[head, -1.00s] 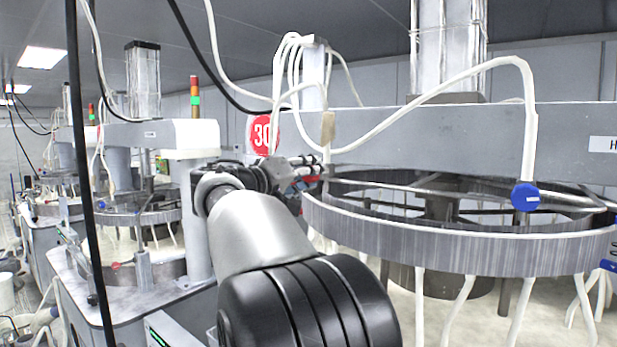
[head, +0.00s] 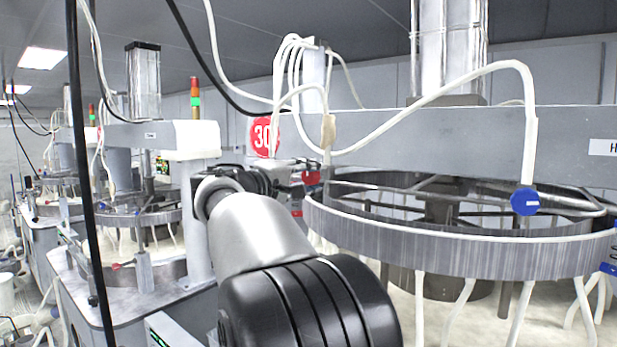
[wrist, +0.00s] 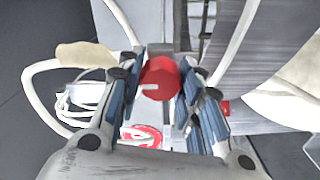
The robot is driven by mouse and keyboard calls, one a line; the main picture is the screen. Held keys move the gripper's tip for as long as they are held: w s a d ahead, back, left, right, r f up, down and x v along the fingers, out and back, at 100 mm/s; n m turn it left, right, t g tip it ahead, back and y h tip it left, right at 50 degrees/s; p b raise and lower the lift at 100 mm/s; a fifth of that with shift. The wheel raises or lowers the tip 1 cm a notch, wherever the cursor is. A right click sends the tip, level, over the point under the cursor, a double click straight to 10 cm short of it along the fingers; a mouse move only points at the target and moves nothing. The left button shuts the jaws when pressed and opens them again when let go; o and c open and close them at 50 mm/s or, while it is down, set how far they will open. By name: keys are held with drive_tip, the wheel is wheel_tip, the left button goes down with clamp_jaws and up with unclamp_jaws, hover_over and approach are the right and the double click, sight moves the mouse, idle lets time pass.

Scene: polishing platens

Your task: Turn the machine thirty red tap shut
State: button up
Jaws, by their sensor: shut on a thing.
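The red tap (wrist: 160,80) is a round red knob with a white mark, seen in the wrist view between the blue-padded fingers of my gripper (wrist: 159,68). The fingers are shut on it from both sides. The white mark points left in that view. In the head view the red tap (head: 311,178) shows small beside the ring's left edge. My gripper (head: 298,172) is there, partly hidden behind my own arm. The round red sign "30" (head: 264,136) is on the grey beam just above.
A large grey ring (head: 450,245) with hanging white hoses fills the right. A blue tap (head: 525,201) sits on its pipe at the right. White hoses (head: 300,90) hang close above the gripper. Another red part (head: 297,213) lies just below the tap.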

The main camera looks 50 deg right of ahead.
drive_tip(key=o, duration=1.1)
drive_tip(key=a, duration=0.8)
drive_tip(key=s+a, duration=0.1)
drive_tip(key=a, duration=0.3)
